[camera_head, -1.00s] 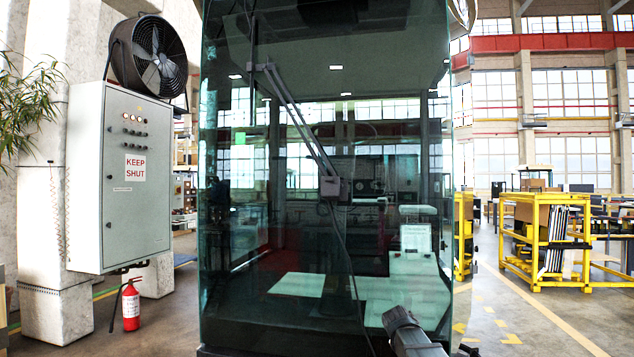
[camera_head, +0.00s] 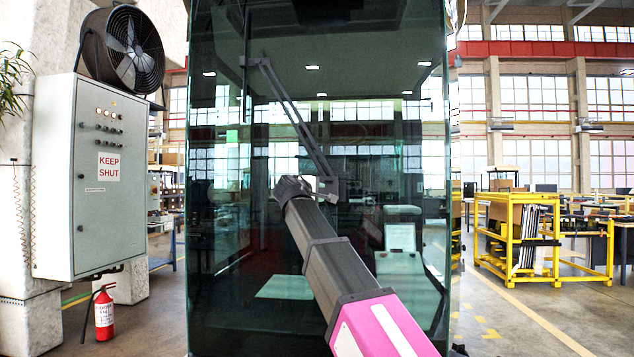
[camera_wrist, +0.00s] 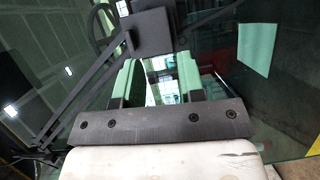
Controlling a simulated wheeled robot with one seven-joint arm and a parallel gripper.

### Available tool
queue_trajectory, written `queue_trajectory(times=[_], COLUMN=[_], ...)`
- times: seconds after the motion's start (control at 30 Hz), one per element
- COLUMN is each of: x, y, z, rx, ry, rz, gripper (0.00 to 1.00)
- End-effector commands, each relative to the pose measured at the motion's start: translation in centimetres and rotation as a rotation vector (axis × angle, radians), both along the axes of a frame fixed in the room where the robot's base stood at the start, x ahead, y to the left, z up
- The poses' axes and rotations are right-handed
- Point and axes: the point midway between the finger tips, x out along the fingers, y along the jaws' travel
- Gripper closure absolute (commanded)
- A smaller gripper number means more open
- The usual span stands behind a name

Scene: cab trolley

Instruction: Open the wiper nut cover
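A dark wiper hangs on the outside of the cab glass. Its two parallel arms (camera_head: 295,115) run down to a dark block (camera_head: 327,188), which appears to be the wiper nut cover and looks closed. The block also shows in the wrist view (camera_wrist: 148,32), at the top and beyond the fingers. My gripper (camera_wrist: 156,78) is open and empty, its green-padded fingers apart and facing the block. In the head view my arm's end (camera_head: 290,188) is just left of the block and overlaps its edge. I cannot tell whether they touch.
The cab's tinted glass (camera_head: 230,250) lies close behind the wiper. A grey cabinet (camera_head: 100,180) and a red extinguisher (camera_head: 104,315) stand to the left. A yellow rack (camera_head: 515,235) stands to the right.

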Motion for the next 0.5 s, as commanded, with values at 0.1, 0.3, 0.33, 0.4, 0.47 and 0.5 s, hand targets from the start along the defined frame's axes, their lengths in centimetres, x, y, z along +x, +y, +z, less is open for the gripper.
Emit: queue_trajectory(times=[0.1,0.3,0.33,0.4,0.47,0.5], x=[-0.8,-0.7,-0.4,0.4,1.3,2.0], y=[1.0,1.0,0.9,0.6,0.2,-0.1], z=[3.2,4.5,4.5,4.5,4.4,4.4], rx=[-0.034,-0.051,-0.051,-0.051,-0.051,-0.050], ry=[-0.035,-0.050,-0.049,-0.048,-0.048,-0.049], rz=[0.005,0.003,0.003,0.002,0.003,0.003], gripper=[0.64,0.64,0.64,0.64,0.64,0.64])
